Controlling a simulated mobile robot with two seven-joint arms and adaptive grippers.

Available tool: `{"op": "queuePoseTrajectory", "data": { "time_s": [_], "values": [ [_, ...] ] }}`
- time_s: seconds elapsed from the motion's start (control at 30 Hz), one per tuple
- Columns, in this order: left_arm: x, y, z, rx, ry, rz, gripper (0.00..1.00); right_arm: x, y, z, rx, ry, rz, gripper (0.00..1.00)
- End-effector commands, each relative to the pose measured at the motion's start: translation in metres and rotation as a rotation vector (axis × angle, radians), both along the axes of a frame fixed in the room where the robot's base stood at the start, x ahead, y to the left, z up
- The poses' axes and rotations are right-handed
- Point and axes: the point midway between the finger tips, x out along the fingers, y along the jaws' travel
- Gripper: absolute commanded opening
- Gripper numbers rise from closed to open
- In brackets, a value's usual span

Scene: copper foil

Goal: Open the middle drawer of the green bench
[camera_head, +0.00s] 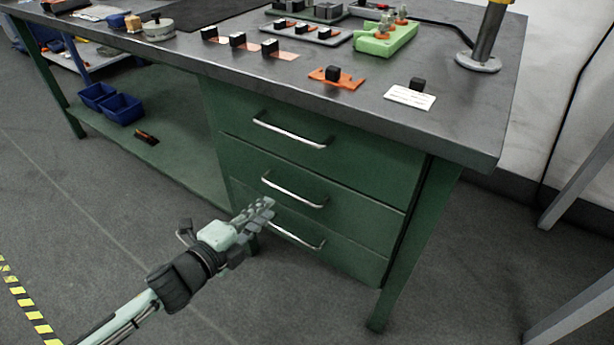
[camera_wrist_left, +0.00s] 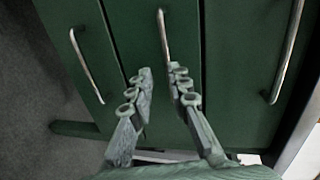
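The green bench (camera_head: 190,178) has a stack of three drawers, all looking shut. The middle drawer (camera_head: 358,218) has a silver bar handle (camera_head: 298,195). In the left wrist view the middle handle (camera_wrist_left: 163,36) runs lengthwise, its lower end close to the gap between my fingertips. My left gripper (camera_head: 262,208) is open and empty, in front of the drawers. Its fingers (camera_wrist_left: 162,82) are spread, pointing at the drawer fronts; contact with the handle cannot be made out. In the head view it hides the left end of the bottom handle (camera_head: 300,238). My right gripper is not in view.
The top drawer handle (camera_head: 290,132) is above, and also shows at right in the left wrist view (camera_wrist_left: 288,55). Small parts and a green fixture (camera_head: 386,40) stand on the benchtop. Blue bins (camera_head: 122,109) sit on the lower shelf. Floor in front is clear.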

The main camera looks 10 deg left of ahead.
Motion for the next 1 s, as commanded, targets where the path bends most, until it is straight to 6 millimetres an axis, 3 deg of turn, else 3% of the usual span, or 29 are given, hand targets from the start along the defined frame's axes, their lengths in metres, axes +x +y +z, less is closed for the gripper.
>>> {"op": "queuePoseTrajectory", "data": {
  "time_s": [0.17,0.6,1.0],
  "values": [
    [0.006,-0.01,0.005,0.028,-0.036,-0.043,0.18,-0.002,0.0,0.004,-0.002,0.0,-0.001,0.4],
    [0.064,-0.03,-0.008,0.027,-0.033,-0.039,0.18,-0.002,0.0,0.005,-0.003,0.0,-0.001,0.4],
    [0.071,-0.033,-0.01,0.027,-0.031,-0.038,0.17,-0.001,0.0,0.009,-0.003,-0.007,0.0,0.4]
  ]
}}
